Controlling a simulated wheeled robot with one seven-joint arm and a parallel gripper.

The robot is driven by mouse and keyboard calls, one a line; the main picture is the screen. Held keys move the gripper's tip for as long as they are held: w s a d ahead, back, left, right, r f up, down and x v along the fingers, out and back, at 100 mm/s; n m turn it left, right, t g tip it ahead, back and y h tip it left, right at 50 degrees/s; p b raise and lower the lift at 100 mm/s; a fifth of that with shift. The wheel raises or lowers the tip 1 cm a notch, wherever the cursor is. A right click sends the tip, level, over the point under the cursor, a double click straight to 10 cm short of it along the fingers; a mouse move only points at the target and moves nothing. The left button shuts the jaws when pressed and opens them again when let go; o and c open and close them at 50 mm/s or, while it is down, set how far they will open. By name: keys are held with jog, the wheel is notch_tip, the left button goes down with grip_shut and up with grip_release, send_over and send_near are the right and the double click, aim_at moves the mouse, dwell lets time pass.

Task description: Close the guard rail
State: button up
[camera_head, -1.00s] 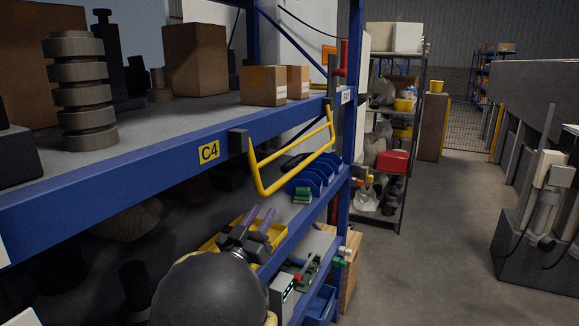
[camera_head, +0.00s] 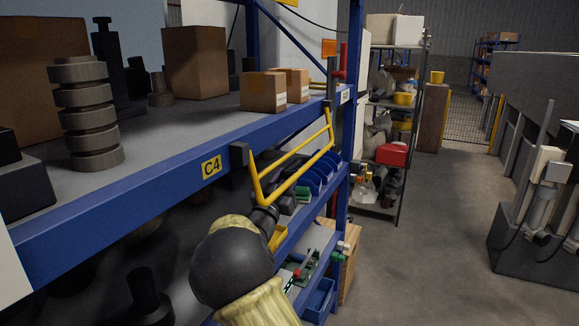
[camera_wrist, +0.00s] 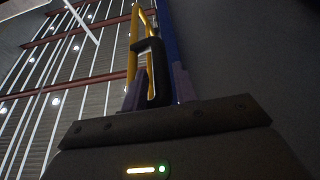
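The yellow guard rail (camera_head: 296,158) hangs from two dark brackets on the blue shelf edge and slants down and outward beside the C4 label. My gripper (camera_head: 268,210) is at the rail's near lower corner; its fingertips are hard to make out there. In the wrist view my gripper (camera_wrist: 158,88) shows two purple fingers standing apart. A black bracket-like piece and part of the yellow rail (camera_wrist: 134,45) appear between or beyond them. I cannot tell whether the fingers touch the rail.
The blue shelf beam (camera_head: 120,195) runs along the left. Boxes (camera_head: 263,91) and a ribbed grey part (camera_head: 88,112) stand on the upper shelf. Blue bins (camera_head: 325,172) sit below, behind the rail. The aisle floor (camera_head: 430,240) at right is clear.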

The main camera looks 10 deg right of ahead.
jog(key=shift+p+x, duration=0.3)
jog(key=shift+x, duration=1)
grip_shut()
jog(key=shift+a+f, duration=0.1)
jog(key=shift+a, duration=0.05)
